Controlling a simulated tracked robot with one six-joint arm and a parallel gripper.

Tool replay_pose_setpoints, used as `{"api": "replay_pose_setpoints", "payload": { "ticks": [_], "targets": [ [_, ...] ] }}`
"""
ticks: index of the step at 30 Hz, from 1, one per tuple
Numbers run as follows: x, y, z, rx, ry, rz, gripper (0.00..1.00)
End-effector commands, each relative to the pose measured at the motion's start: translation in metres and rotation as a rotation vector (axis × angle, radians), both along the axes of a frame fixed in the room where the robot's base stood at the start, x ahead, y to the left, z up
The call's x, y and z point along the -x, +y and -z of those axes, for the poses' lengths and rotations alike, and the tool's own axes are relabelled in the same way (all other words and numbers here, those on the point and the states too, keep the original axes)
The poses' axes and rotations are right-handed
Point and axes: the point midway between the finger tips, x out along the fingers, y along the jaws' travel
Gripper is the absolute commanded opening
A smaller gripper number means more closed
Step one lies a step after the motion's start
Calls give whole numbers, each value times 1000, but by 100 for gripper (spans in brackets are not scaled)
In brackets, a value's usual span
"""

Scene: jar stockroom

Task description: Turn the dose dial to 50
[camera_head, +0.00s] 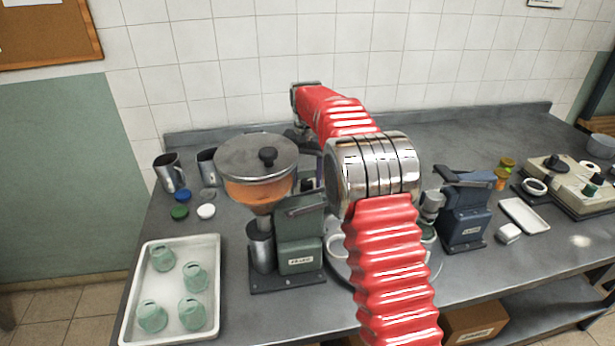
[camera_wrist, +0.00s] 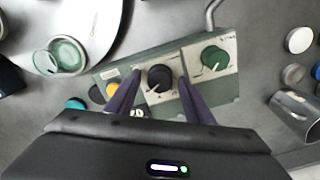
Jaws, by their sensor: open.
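In the wrist view a green machine housing (camera_wrist: 110,78) carries two pale dial plates. A black dial (camera_wrist: 160,77) with a white pointer mark sits on one plate. A green dial (camera_wrist: 214,57) sits on the other, to its right. The plate lettering is too small to read, so I cannot tell which is the dose dial or its value. My gripper (camera_wrist: 160,79) is open, with its dark fingertips on either side of the black dial; contact is not clear.
A white tray (camera_head: 133,306) of several green jars stands at the left. Metal cups (camera_head: 171,178) and lids (camera_head: 206,211) lie behind it. A round turntable (camera_head: 340,262) is partly hidden by my arm. A blue machine (camera_head: 463,218) stands to the right.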

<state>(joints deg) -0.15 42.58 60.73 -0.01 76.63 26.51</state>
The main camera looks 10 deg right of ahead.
Motion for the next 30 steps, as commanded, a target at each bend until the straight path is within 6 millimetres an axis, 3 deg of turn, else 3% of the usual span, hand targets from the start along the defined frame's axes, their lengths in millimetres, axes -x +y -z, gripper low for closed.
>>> {"api": "replay_pose_setpoints", "payload": {
  "ticks": [8,21,30],
  "targets": [
    [-1,0,-16,0,-2,0,48],
    [-1,0,-87,0,-2,0,48],
    [-1,0,-123,0,-1,0,48]
  ]
}}
